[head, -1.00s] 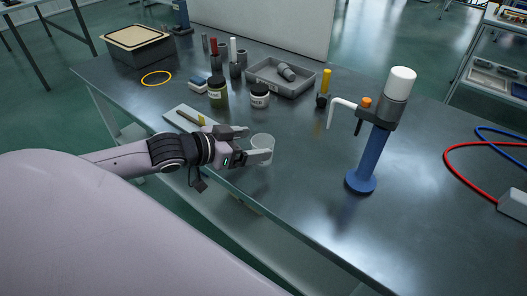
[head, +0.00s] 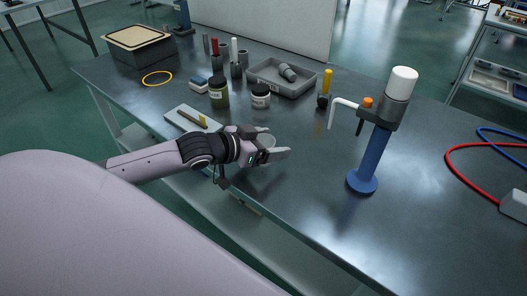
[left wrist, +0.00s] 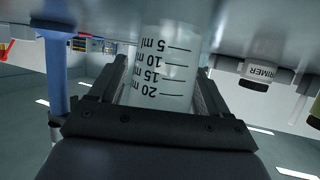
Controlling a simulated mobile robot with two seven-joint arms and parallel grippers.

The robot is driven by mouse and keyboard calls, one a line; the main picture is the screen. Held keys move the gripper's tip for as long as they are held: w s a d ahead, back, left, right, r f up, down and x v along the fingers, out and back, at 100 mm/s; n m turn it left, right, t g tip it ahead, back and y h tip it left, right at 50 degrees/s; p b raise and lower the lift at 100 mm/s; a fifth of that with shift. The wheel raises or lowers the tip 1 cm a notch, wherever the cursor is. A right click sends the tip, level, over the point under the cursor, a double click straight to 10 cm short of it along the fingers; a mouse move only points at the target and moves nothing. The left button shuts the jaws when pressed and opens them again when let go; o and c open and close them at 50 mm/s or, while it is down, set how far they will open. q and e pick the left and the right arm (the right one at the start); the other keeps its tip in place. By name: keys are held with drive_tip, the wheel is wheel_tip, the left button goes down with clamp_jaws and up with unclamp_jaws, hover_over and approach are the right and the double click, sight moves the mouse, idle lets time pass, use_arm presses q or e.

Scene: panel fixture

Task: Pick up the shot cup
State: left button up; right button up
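The shot cup (head: 267,141) is a small clear cup standing on the metal bench near its front edge. In the left wrist view the cup (left wrist: 163,70) shows upside down, with black marks from 5 to 20 ml. My left gripper (head: 276,141) is around the cup, one finger on each side. The fingers are still spread, and whether either touches the cup wall is not clear. The finger and palm partly hide the cup in the head view. My right gripper is not in view.
A white-capped blue stand (head: 365,165) is to the right of the cup. Behind are a green jar (head: 219,95), a white-labelled jar (head: 260,97) and a grey tray (head: 309,83). A pale board (head: 178,119) with a yellow-handled tool lies left.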

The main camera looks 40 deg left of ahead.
use_arm(q)
drive_tip(key=c, duration=0.7)
drive_tip(key=shift+r, duration=0.1)
